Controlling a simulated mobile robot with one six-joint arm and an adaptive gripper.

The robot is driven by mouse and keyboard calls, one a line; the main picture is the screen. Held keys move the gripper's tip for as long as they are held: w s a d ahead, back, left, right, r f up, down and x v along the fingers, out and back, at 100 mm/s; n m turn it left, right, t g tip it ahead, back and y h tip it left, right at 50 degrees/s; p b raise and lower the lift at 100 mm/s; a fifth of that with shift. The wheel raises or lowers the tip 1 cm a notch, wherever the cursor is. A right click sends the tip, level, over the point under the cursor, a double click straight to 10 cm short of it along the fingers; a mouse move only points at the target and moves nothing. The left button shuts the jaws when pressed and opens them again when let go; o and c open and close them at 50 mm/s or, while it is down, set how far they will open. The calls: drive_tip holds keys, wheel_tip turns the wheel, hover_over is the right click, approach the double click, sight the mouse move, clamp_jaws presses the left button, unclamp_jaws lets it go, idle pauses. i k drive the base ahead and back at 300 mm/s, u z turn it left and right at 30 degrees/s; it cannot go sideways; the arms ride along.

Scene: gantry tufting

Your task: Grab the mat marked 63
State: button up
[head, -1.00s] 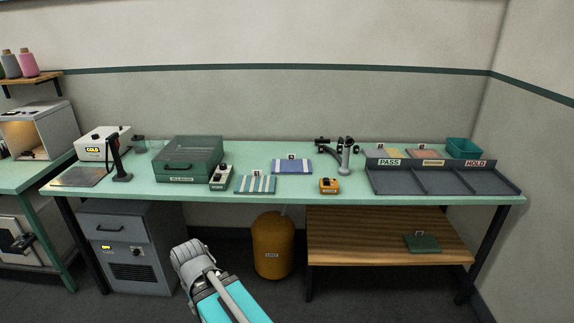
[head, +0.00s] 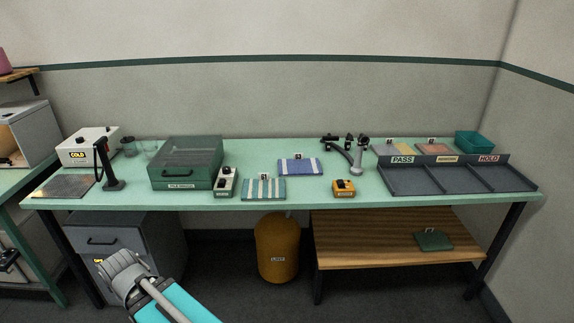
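Several small mats with tags are in the head view, and the tag numbers are too small to read, so I cannot tell which is 63. A teal-and-white striped mat (head: 264,190) lies at the bench's front edge. A blue mat with pale stripes (head: 299,167) lies just behind it. A grey-and-yellow mat (head: 391,151) and a salmon mat (head: 434,150) lie behind the sorting tray. A dark green mat (head: 434,241) lies on the lower wooden shelf. My gripper (head: 122,273) is low at the left, below the bench top and apart from all mats; its fingers are not clear.
The green bench (head: 320,203) also holds a PASS/HOLD tray (head: 455,182), a clear-lidded green box (head: 187,165), a yellow device (head: 344,188), a grey-and-white control box (head: 225,182) and a jointed stand (head: 357,155). A yellow bin (head: 277,245) and a grey cabinet (head: 140,240) stand beneath.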

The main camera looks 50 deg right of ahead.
sight(299, 166)
drive_tip(key=z, duration=0.1)
drive_tip(key=i, duration=0.55)
drive_tip(key=z, duration=0.7)
drive_tip(key=i, duration=0.6)
drive_tip(key=z, duration=0.5)
